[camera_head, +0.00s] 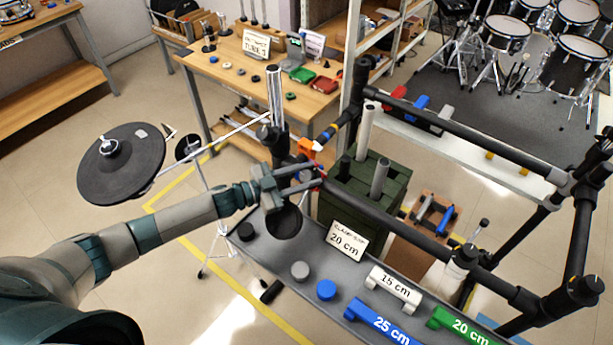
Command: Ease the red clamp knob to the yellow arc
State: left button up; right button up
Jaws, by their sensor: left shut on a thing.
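My left arm comes in from the left, and its gripper (318,178) is at the black drum rack, shut on the red clamp knob (320,171). The fingers cover most of the knob, so only small bits of red show around their tips. Just above is an orange clamp part (306,147) on the black post, with small white and blue pieces beside it. A small yellow mark (332,128) shows on the black tube above; I cannot tell if it is the yellow arc. The knob's exact angle is too small to tell. My right gripper is not in view.
A grey shelf below holds a "20 cm" card (346,240), a white "15 cm" block (395,288), a blue "25 cm" block (380,322) and a green "20 cm" block (465,327). A black cymbal pad (120,165) stands left. Black rack tubes (440,240) enclose the right side.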

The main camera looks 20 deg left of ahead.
pick_arm(q)
jog(key=shift+m+g+h, duration=0.6)
jog(key=shift+m+g, duration=0.8)
jog(key=shift+m, duration=0.6)
jog(key=o, duration=1)
jog(key=shift+d, duration=0.1)
jog(key=shift+o, duration=0.2)
